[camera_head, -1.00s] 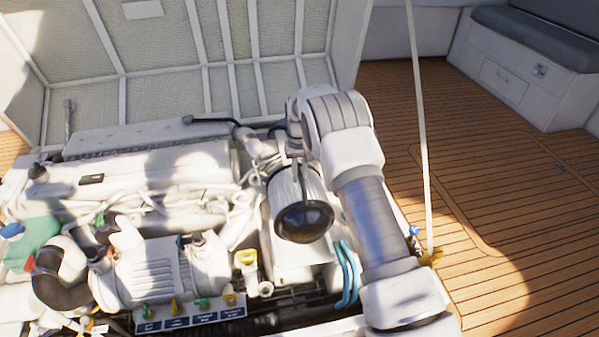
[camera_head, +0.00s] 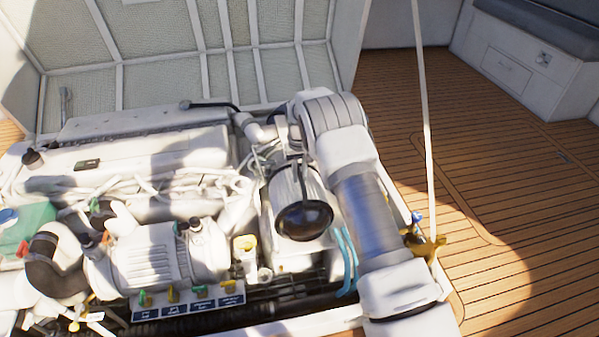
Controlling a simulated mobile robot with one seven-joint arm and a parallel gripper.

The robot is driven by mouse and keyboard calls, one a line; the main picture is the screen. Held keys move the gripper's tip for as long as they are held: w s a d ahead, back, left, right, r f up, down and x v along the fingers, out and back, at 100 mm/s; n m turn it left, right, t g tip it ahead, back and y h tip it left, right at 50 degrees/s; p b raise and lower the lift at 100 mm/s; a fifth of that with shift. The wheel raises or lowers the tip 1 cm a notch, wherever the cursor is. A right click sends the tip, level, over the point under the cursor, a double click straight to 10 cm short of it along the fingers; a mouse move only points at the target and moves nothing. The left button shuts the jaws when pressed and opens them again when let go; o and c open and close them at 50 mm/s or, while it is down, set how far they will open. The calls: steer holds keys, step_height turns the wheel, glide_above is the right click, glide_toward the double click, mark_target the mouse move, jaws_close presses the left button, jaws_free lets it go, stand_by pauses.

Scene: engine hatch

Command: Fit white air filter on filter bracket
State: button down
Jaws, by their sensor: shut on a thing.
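The white air filter (camera_head: 288,188) is a pale ribbed cylinder with a glossy black round end (camera_head: 304,217) facing me. It lies tilted over the right end of the engine, left of my arm. My gripper (camera_head: 303,158) is at the filter's upper side and shut on it; the fingers are mostly hidden by my wrist and the filter. I cannot pick out the filter bracket; the area behind the filter is covered. I cannot tell whether the filter touches the engine.
A white elbow pipe (camera_head: 262,132) is close behind the filter. Blue hoses (camera_head: 346,262) run below right. Yellow and green valves (camera_head: 173,293) line the engine front. The raised hatch lid (camera_head: 160,75) stands behind. A pale strut (camera_head: 424,120) rises right of my arm. The wooden deck (camera_head: 500,200) is clear.

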steer(key=shift+f, duration=0.35)
steer(key=shift+f+b, duration=0.35)
steer(key=shift+b, duration=0.1)
stand_by(0.7)
steer(key=c, duration=0.9)
jaws_free()
steer(key=shift+o, duration=0.8)
steer(key=shift+s+f, duration=0.1)
step_height(320, 180, up, 18)
steer(key=p, duration=0.5)
steer(key=shift+f, duration=0.2)
